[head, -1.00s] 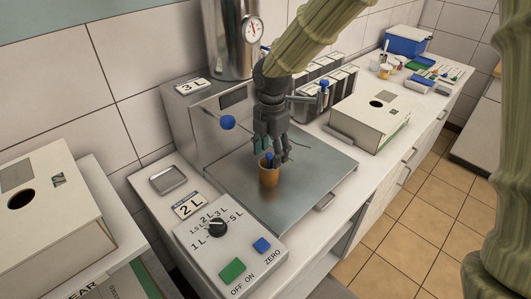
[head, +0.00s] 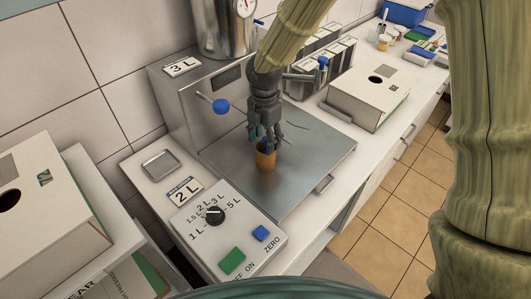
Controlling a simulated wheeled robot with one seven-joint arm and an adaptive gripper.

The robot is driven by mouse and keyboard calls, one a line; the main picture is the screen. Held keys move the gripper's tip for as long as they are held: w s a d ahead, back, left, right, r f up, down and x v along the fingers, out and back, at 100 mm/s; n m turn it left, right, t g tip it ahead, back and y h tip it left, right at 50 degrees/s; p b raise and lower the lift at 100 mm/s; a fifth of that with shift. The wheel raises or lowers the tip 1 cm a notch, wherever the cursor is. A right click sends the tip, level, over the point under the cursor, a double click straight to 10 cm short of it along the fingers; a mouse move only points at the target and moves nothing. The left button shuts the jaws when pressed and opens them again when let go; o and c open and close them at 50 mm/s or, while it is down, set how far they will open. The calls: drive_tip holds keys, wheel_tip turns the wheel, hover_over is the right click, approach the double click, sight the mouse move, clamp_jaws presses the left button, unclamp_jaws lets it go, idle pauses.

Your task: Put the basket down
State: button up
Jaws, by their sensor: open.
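A bit of blue shows between the fingers at the rim.
A control box (head: 222,232) with a black dial and green and blue buttons is in front. A blue knob (head: 221,106) sticks out behind the plate on the left. A white box (head: 350,106) with a round hole stands right. The plate's right side is clear.

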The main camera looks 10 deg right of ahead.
drive_tip(key=shift+s+d+f, duration=0.1)
drive_tip(key=shift+s+f, duration=0.1)
drive_tip(key=shift+s, duration=0.1)
drive_tip(key=shift+s+f+p, duration=0.55)
drive_tip(key=shift+s+p, duration=0.1)
drive_tip(key=shift+p, duration=0.15)
drive_tip(key=shift+w+f, duration=0.2)
drive_tip(key=shift+f, duration=0.35)
drive_tip(key=shift+w+f, duration=0.2)
drive_tip(key=shift+f, duration=0.35)
drive_tip(key=shift+w+f, duration=0.15)
drive_tip(key=shift+f, duration=0.2)
drive_tip(key=shift+s+r, duration=0.2)
drive_tip(key=shift+s, duration=0.1)
drive_tip(key=shift+w+f, duration=0.15)
drive_tip(key=shift+w, duration=0.05)
drive_tip(key=c, duration=0.8)
drive_tip(key=shift+c, duration=0.3)
drive_tip(key=shift+r, duration=0.2)
